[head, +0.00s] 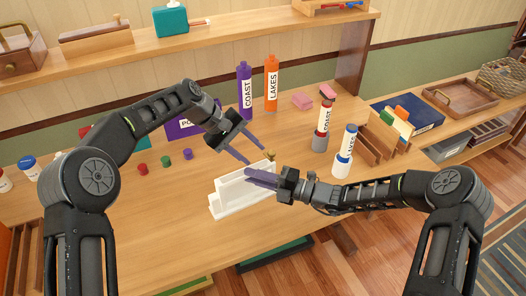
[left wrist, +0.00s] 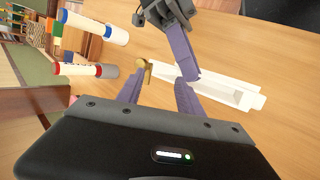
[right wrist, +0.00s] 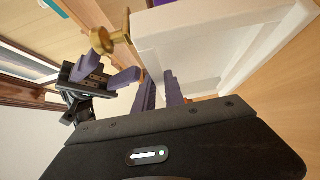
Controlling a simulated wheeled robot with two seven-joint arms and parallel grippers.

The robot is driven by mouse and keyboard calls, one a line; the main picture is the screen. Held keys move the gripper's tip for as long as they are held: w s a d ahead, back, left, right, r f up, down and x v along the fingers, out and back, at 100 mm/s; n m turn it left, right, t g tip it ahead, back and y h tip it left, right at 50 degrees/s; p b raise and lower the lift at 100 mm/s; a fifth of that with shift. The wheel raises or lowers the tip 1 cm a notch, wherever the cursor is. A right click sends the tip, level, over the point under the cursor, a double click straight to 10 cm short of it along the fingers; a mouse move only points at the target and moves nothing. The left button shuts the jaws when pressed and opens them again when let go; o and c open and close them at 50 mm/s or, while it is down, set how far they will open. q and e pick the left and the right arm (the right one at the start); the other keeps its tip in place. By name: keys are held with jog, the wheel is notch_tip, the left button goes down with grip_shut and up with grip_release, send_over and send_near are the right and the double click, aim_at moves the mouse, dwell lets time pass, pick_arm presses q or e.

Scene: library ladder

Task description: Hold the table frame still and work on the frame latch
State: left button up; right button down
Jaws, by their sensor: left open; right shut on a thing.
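The white table frame (head: 228,200) stands on the wooden table; it also shows in the left wrist view (left wrist: 244,97) and fills the top of the right wrist view (right wrist: 190,50). The brass frame latch (head: 270,155) sticks out at its far end, with a round knob in the right wrist view (right wrist: 104,40). My right gripper (head: 249,177) is shut on the frame's near wall; its fingertips are partly hidden by the frame. My left gripper (head: 256,156) is open and empty, its fingertips just above and beside the latch, with the latch near one fingertip in the left wrist view (left wrist: 144,70).
A purple COAST bottle (head: 244,92) and an orange LAKES bottle (head: 271,84) stand behind. Labelled cylinders (head: 343,152) and a wooden rack (head: 378,140) are at the right. Small coloured caps (head: 165,160) lie left of the frame. The table front left is clear.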

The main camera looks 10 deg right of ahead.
aim_at(269, 152)
pick_arm(q)
jog(key=a+r+m+h, duration=0.1)
jog(key=a+m+h, duration=0.2)
jog(key=m, duration=0.7)
jog(key=a+r+m+t+h, duration=0.1)
jog(key=a+m+h, duration=0.2)
jog(key=m, duration=0.8)
jog(key=shift+a+r+m, duration=0.3)
jog(key=shift+a+r, duration=0.05)
jog(key=shift+a, duration=0.2)
jog(key=x, duration=1.2)
grip_shut()
